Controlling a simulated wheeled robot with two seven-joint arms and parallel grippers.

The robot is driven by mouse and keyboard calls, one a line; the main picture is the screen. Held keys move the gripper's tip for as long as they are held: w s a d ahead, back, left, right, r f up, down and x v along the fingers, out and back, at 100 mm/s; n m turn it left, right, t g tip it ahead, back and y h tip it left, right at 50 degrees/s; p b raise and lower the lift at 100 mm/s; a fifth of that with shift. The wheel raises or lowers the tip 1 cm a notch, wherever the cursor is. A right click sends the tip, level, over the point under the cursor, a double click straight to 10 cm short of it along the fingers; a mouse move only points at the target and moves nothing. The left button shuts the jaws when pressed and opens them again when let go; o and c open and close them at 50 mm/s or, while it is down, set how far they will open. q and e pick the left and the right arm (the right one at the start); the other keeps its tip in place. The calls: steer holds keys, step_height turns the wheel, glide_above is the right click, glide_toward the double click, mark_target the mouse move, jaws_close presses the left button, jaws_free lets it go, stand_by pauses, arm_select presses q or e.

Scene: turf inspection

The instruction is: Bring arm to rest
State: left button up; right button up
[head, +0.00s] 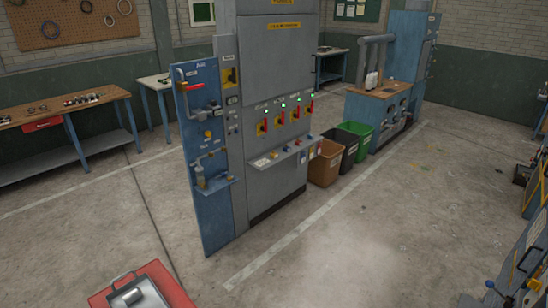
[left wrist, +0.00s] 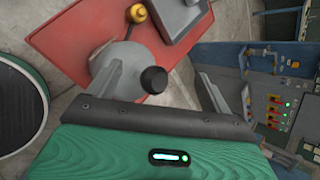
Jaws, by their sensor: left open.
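My left gripper (left wrist: 157,68) shows only in the left wrist view. Its two grey fingers stand apart. A black round knob (left wrist: 153,80) shows between the fingers, with a rounded grey part behind it; I cannot tell how far off it is, and I see no finger closed on it. In the head view a red surface with a grey handled part (head: 138,292) shows at the bottom edge. My right gripper is in neither view.
A grey-blue control cabinet (head: 272,95) with red levers and a blue valve panel (head: 207,215) stands mid-view. Bins (head: 325,165) stand beside it. A wooden workbench (head: 60,107) is at left. Concrete floor (head: 370,235) is open in front. A blue panel (head: 525,260) stands at lower right.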

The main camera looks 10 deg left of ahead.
arm_select(q)
steer(key=s+d+r+n+g+h, duration=0.1)
steer(key=s+d+r+n+h, duration=0.15)
steer(key=s+d+n, duration=0.4)
steer(key=s+d+r+n+g+h, duration=0.15)
steer(key=s+d+n+h, duration=0.25)
steer(key=s+n, duration=0.45)
step_height(320, 180, down, 43)
steer(key=m+g+b, duration=0.1)
steer(key=b, duration=1.1)
steer(key=s+a+f+b, duration=0.1)
steer(key=s+f+b, duration=0.2)
steer(key=s+f, duration=0.3)
steer(key=s+a+f+g+b, duration=0.1)
steer(key=s+f+b, duration=0.2)
steer(key=s+f, duration=0.4)
steer(key=s+a+f+b, duration=0.1)
steer(key=s+f+b, duration=0.3)
steer(key=f, duration=1.2)
steer(key=s, duration=0.2)
steer(key=shift+s+a+f, duration=0.25)
steer(key=shift+s+a, duration=0.15)
steer(key=shift+g+y, duration=0.25)
